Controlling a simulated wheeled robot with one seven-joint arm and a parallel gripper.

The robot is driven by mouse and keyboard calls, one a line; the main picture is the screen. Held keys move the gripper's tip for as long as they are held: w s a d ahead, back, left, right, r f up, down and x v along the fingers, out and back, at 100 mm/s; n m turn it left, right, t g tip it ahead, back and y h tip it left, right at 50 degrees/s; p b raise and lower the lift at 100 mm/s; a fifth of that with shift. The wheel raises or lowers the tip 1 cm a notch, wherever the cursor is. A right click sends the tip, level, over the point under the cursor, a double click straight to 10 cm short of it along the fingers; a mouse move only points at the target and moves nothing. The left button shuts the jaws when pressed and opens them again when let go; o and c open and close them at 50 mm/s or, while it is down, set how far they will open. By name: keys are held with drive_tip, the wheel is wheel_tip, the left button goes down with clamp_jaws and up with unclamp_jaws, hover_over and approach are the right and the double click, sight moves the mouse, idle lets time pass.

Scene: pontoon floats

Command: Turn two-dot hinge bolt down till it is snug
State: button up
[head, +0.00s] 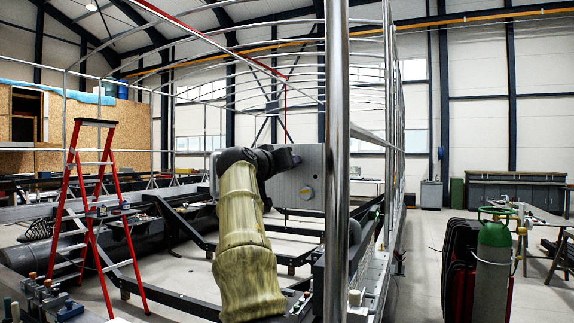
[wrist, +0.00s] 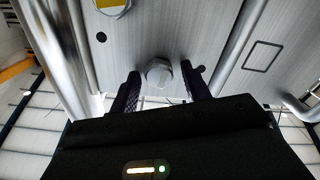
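In the wrist view, a silver hex bolt head (wrist: 158,72) stands on a grey panel (wrist: 215,20). My gripper (wrist: 160,72) is open, with one dark finger on each side of the bolt head and a small gap to each. I cannot tell how far the fingers reach along it. No dot marks can be made out on the bolt. In the head view, my gripper (head: 291,158) is at the upper part of the grey panel (head: 318,166), and the bolt is not visible there.
A yellow plate with a bright metal fitting (wrist: 112,6) is on the panel at the wrist view's top. Metal pipes (wrist: 240,40) run beside the panel. In the head view, an upright pole (head: 337,120) stands close, a red stepladder (head: 95,210) left, a green-topped cylinder (head: 494,255) right.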

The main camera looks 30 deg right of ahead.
drive_tip(key=shift+r, duration=0.1)
drive_tip(key=n+p, duration=0.3)
drive_tip(key=n, duration=0.9)
drive_tip(key=n+p, duration=0.5)
drive_tip(key=n, duration=0.7)
drive_tip(key=shift+p, duration=0.3)
